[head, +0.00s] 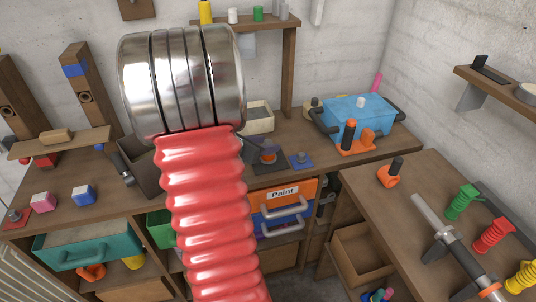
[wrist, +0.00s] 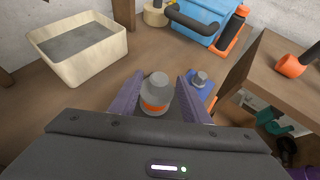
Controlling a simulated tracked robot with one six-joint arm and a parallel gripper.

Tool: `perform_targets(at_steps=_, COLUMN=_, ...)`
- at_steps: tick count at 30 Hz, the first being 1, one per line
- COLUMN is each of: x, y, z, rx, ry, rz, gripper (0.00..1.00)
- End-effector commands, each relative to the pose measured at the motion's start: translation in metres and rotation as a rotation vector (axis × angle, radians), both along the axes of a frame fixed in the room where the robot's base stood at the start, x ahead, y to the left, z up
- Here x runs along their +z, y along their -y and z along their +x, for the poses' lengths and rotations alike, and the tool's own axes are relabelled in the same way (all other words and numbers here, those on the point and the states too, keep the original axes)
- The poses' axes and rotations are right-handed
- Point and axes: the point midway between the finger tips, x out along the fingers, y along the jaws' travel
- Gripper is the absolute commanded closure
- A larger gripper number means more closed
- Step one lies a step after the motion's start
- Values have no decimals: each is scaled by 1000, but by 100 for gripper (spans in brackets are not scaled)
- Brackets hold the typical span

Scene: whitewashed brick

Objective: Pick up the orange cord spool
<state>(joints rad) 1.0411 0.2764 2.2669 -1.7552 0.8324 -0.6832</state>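The orange cord spool (wrist: 154,106) shows in the wrist view as an upright grey spool with an orange band around its middle. It stands on the wooden bench between the two purple fingers of my gripper (wrist: 160,84). The fingers are apart, one on each side of it, and I see no clear grip on it. The gripper body hides the spool's near side. In the head view the spool (head: 268,156) is small and partly hidden behind my red ribbed arm and dark gripper parts.
A blue piece with a grey knob (wrist: 200,79) stands just right of the right finger. A cream bin (wrist: 80,48) is at left. A blue toolbox (head: 358,115) stands behind at right, with an orange-based tool (head: 350,140) before it. An orange ring-like part (head: 388,177) lies on the right-hand table.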

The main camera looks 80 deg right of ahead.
Motion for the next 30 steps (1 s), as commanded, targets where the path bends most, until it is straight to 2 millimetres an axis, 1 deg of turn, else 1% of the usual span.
perform_targets(at_steps=1, x=0, y=0, z=0, rx=0, ry=0, rz=0, gripper=62)
perform_targets(at_steps=2, x=0, y=0, z=0, rx=0, ry=0, rz=0, gripper=64)
perform_targets(at_steps=17, x=0, y=0, z=0, rx=0, ry=0, rz=0, gripper=99)
perform_targets(at_steps=18, x=0, y=0, z=0, rx=0, ry=0, rz=0, gripper=100)
perform_targets(at_steps=26, x=1, y=0, z=0, rx=1, ry=0, rz=-1, gripper=100)
perform_targets(at_steps=30, x=7, y=0, z=0, rx=0, ry=0, rz=-2, gripper=100)
